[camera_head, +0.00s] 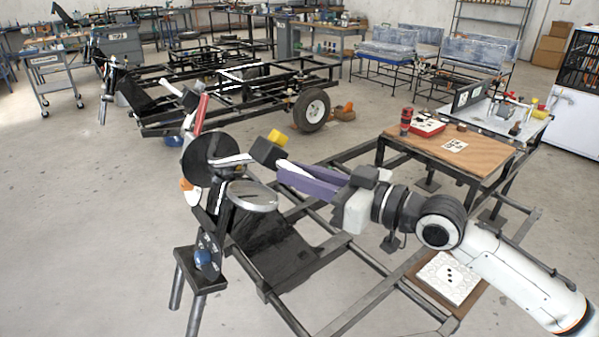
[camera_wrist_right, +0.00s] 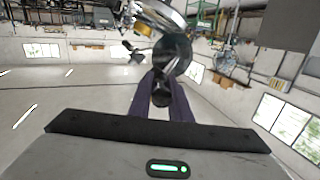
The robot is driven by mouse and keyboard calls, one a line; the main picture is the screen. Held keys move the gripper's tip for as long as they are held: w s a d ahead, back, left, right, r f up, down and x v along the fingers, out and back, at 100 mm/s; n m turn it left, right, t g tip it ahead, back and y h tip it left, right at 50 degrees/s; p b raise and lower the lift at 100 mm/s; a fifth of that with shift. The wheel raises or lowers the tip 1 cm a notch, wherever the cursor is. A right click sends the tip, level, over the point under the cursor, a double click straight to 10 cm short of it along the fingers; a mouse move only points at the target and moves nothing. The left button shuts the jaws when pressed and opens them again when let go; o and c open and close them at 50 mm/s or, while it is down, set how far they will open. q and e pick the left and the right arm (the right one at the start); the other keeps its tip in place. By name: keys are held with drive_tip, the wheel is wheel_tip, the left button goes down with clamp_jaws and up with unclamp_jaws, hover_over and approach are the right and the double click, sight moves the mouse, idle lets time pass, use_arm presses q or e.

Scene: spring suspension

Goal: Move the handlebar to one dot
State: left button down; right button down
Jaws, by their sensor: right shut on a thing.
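The handlebar (camera_head: 235,159) is a light bar with dark grips, on a black steering assembly at the front of the near frame. Its near dark grip (camera_head: 267,153) is between the purple fingers of my right gripper (camera_head: 281,167), which is shut on it. In the right wrist view my gripper (camera_wrist_right: 162,100) points at the assembly, with the dark grip (camera_wrist_right: 161,99) between its fingers. A black disc (camera_head: 206,158) stands behind the bar. A white card with black dots (camera_head: 448,275) lies low on the frame. My left gripper is not in view.
A round silver plate (camera_head: 252,196) sits just below the bar, and a yellow part (camera_head: 277,137) is beside the grip. A dark stand (camera_head: 200,267) supports the front. A wooden table (camera_head: 480,160) with another card is at right. Open floor lies left.

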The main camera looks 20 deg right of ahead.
drive_tip(key=c, duration=1.6)
unclamp_jaws()
drive_tip(key=shift+r, duration=0.35)
drive_tip(key=shift+c, duration=0.2)
drive_tip(key=shift+f, duration=0.1)
drive_tip(key=shift+s+f, duration=0.1)
drive_tip(key=shift+s+d, duration=0.2)
drive_tip(key=b+v, duration=0.2)
drive_tip(key=v, duration=0.7)
drive_tip(key=shift+s, duration=0.25)
drive_tip(key=shift+d, duration=0.15)
